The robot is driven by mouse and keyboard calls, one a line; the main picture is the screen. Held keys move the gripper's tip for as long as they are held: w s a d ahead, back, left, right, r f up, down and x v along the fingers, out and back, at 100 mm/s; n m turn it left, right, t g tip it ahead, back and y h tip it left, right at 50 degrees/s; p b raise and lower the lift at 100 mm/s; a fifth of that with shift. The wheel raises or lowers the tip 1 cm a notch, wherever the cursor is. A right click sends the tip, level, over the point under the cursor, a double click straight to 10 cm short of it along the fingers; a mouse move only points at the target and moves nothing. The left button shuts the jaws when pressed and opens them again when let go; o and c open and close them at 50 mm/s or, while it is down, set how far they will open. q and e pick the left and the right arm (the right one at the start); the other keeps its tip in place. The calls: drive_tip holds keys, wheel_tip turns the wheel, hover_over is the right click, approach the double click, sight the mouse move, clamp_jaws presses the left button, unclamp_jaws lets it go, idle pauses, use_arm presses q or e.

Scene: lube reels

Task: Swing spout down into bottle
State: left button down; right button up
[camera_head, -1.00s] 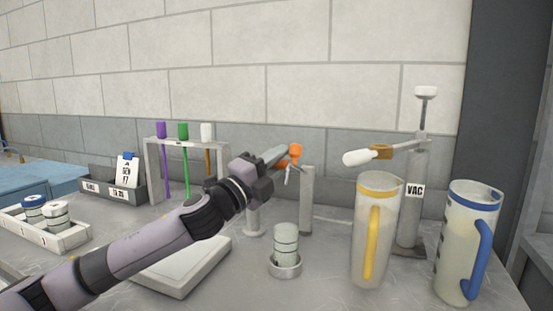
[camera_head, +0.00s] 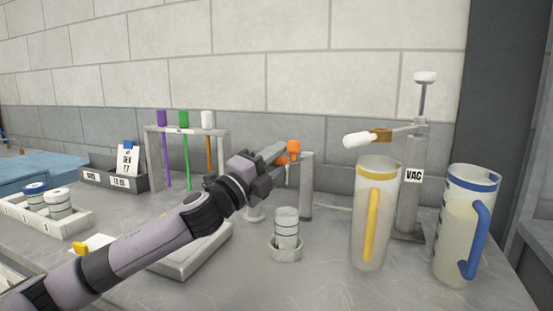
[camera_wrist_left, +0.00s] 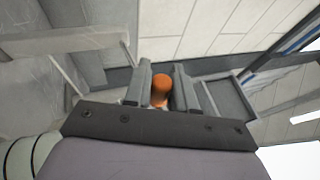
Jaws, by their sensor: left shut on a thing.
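The orange-tipped spout (camera_head: 293,147) sits beside the top of a short grey post (camera_head: 306,188), with a small pale nozzle (camera_head: 289,176) hanging under it. The clear bottle (camera_head: 286,228) stands upright in a round base (camera_head: 285,252), below the nozzle; the nozzle tip is above the bottle's mouth, apart from it. My left gripper (camera_head: 275,155) is shut on the orange knob of the spout. In the left wrist view the orange knob (camera_wrist_left: 160,88) is between the two grey fingers, which hide its sides. My right gripper is not in view.
A yellow-handled jug (camera_head: 378,215) and a blue-handled jug (camera_head: 467,225) stand to the right, before the VAC pump (camera_head: 413,190). A rack (camera_head: 187,130) with coloured dipsticks stands at the back left. A tray (camera_head: 45,215) holds small jars at far left.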

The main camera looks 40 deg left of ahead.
use_arm(q)
drive_tip(key=shift+s+d+r, duration=0.1)
drive_tip(key=shift+d, duration=0.2)
drive_tip(key=c, duration=1)
unclamp_jaws()
drive_tip(key=shift+r, duration=0.1)
drive_tip(key=shift+f+b+v, duration=0.15)
drive_tip(key=shift+b+v, duration=0.6)
drive_tip(key=shift+v, duration=1)
drive_tip(key=shift+f+b+v, duration=0.2)
drive_tip(key=shift+b+v, duration=0.5)
drive_tip(key=shift+v, duration=1.1)
drive_tip(key=shift+a, duration=0.15)
